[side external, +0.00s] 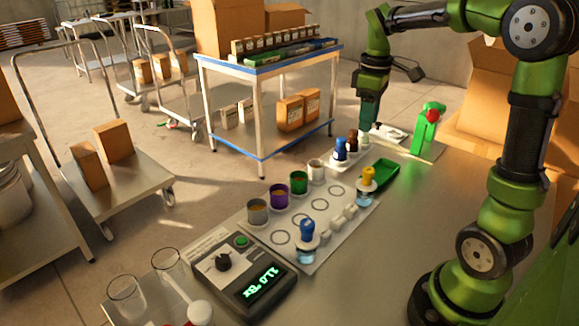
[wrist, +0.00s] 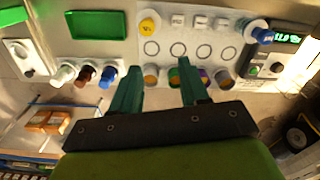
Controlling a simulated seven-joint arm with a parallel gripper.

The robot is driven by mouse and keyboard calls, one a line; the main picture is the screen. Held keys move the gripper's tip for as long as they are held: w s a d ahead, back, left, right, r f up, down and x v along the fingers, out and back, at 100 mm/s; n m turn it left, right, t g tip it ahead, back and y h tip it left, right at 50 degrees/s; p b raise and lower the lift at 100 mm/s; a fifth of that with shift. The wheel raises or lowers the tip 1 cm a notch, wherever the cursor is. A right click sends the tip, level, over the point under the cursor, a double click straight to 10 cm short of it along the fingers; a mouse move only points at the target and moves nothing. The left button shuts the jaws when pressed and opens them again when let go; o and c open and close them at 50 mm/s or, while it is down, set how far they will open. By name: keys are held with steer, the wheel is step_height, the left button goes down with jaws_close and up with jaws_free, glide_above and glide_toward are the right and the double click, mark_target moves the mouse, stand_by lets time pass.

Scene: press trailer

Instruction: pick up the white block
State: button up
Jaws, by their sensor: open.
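Three small white blocks stand in a row on the pale board, between the printed circles and its edge. In the side external view they are the near block (side external: 325,235), the middle block (side external: 337,223) and the far block (side external: 350,210). In the wrist view they are the left block (wrist: 178,20), the middle block (wrist: 200,22) and the right block (wrist: 221,24). I cannot tell which one the task means. My gripper (side external: 368,125) is open and empty, beyond the far end of the board and apart from the blocks. Its two fingers (wrist: 158,66) also show in the wrist view.
Coloured cups, such as the purple cup (side external: 279,195), line one side of the board. A blue-topped bottle (side external: 307,235) and a yellow-topped bottle (side external: 367,179) flank the blocks. The grey table at right is clear.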

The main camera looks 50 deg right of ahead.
steer(key=a+f+n, duration=0.1)
steer(key=a+f, duration=0.2)
steer(key=a, duration=0.8)
steer(key=m, duration=0.4)
glide_above(325, 232)
step_height(325, 232, down, 4)
steer(key=f, duration=0.1)
step_height(325, 232, down, 9)
steer(key=shift+d+f, duration=0.1)
steer(key=shift+f, duration=3.25)
steer(key=c, duration=0.8)
